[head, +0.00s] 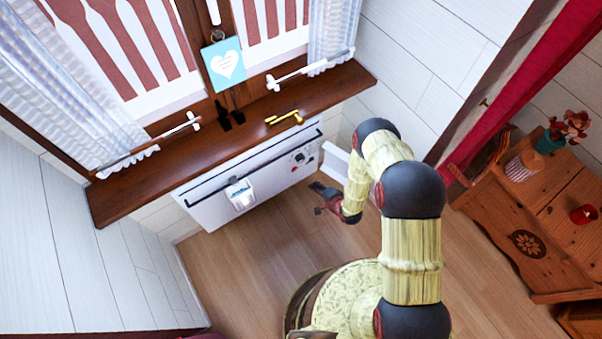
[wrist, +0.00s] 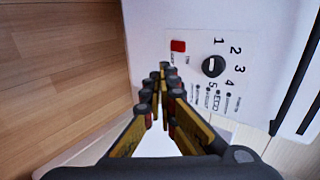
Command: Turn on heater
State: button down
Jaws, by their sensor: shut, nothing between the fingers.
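The white heater (head: 255,182) stands against the wall under the wooden window sill. Its control panel is at its right end in the head view. In the wrist view the panel shows a red switch (wrist: 178,46), a black round knob (wrist: 212,66) with numbers around it, and small printed labels. My gripper (wrist: 163,72) is shut and empty, with its fingertips in front of the panel, just below the red switch in the picture. I cannot tell whether they touch the panel. In the head view my gripper (head: 322,197) is beside the heater's right end, above the floor.
The wooden sill (head: 160,178) overhangs the heater and holds a brass-coloured object (head: 284,118) and dark bottle-like items. A white container (head: 240,194) hangs on the heater's front. A wooden cabinet (head: 490,215) with a potted plant stands at the right. Bare floor lies before the heater.

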aim_at(294, 169)
jog(key=w+a+r+b+x, duration=0.1)
jog(key=b+x, duration=0.5)
jog(key=x, duration=0.6)
jog(key=shift+w+r, duration=0.4)
jog(key=shift+w, duration=0.05)
jog(key=shift+a, duration=0.15)
